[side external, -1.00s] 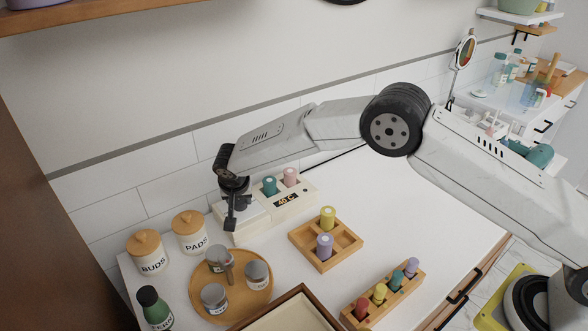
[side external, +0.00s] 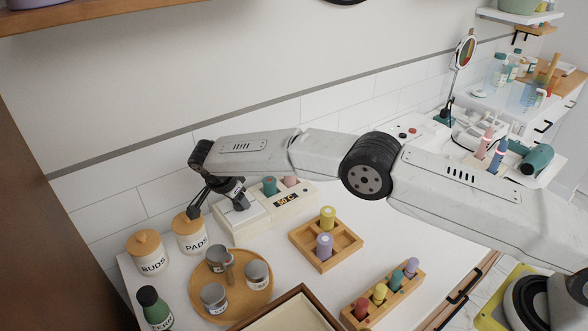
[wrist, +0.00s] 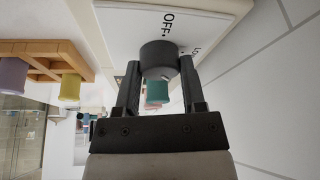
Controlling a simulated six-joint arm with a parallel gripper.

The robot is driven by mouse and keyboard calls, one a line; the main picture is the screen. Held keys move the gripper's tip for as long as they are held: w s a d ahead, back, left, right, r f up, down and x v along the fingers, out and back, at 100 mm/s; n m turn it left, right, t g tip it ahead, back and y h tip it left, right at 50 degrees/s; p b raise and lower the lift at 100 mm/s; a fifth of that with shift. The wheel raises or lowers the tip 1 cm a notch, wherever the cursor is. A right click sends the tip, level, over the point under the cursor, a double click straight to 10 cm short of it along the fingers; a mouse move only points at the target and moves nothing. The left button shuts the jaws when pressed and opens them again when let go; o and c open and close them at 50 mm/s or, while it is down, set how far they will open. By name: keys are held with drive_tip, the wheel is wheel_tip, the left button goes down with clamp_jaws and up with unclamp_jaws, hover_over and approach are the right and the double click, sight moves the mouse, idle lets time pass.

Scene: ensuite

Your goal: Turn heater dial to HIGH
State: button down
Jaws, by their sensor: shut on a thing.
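The heater (side external: 296,207) is a white box against the back wall, with a small lit display that seems to read 50 C. Its dark grey round dial (wrist: 158,57) sits on a white face in the wrist view, beside the label OFF and a partly hidden label starting with L. My gripper (wrist: 159,72) is shut on the dial, one finger on each side. In the side view my gripper (side external: 238,203) reaches down to the heater's left part and hides most of the dial. Which label the dial points at is unclear.
A teal-topped bottle (side external: 270,186) and a pink one (side external: 290,181) stand in the heater. The PADS jar (side external: 189,234) is close on the left. A round wooden tray (side external: 258,302) with tins and a wooden rack (side external: 344,254) with two bottles stand in front.

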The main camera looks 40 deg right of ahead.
drive_tip(key=shift+m+g, duration=0.3)
drive_tip(key=shift+m, duration=0.5)
drive_tip(key=shift+c, duration=0.9)
unclamp_jaws()
drive_tip(key=shift+v, duration=0.75)
wheel_tip(320, 180, up, 10)
drive_tip(key=a, duration=0.1)
drive_tip(key=shift+s, duration=0.15)
drive_tip(key=shift+a, duration=0.1)
